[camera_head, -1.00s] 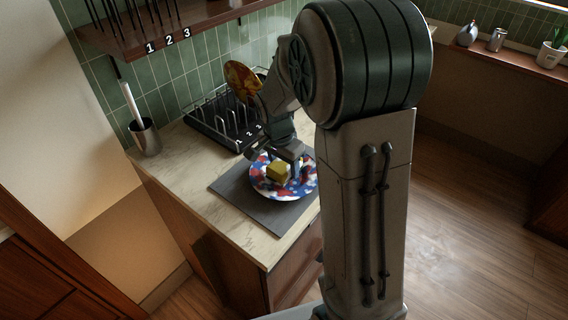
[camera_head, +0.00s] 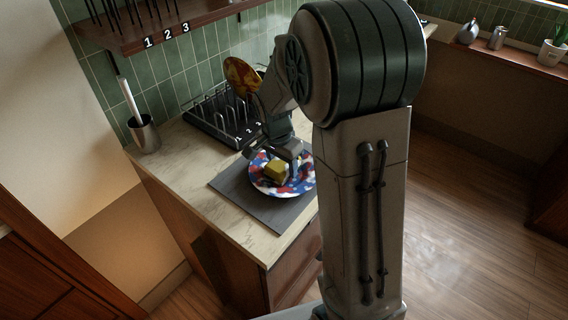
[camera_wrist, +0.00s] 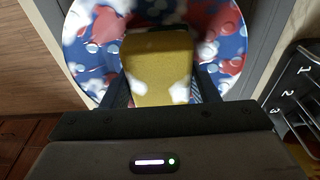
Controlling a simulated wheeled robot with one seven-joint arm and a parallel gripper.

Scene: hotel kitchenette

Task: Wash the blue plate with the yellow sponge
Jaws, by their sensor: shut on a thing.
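The blue plate (camera_head: 264,187), patterned with red and white patches, lies on a dark grey mat (camera_head: 237,199) on the counter. It also shows in the wrist view (camera_wrist: 225,60), with white foam and bubbles spread over it. The yellow sponge (camera_head: 276,170) is over the middle of the plate and appears to touch it. In the wrist view the sponge (camera_wrist: 158,62) has white suds on its lower corners. My gripper (camera_head: 280,158) is shut on the sponge, one finger on each side. The sponge's underside is hidden, and my arm covers the plate's right edge in the head view.
A black dish rack (camera_head: 215,122) with numbered slots stands behind the plate, with an orange-brown patterned plate (camera_head: 240,74) in it. A metal cup (camera_head: 144,134) holding a white-handled tool stands at the back left. A wooden shelf (camera_head: 165,28) hangs above. The counter left of the mat is clear.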

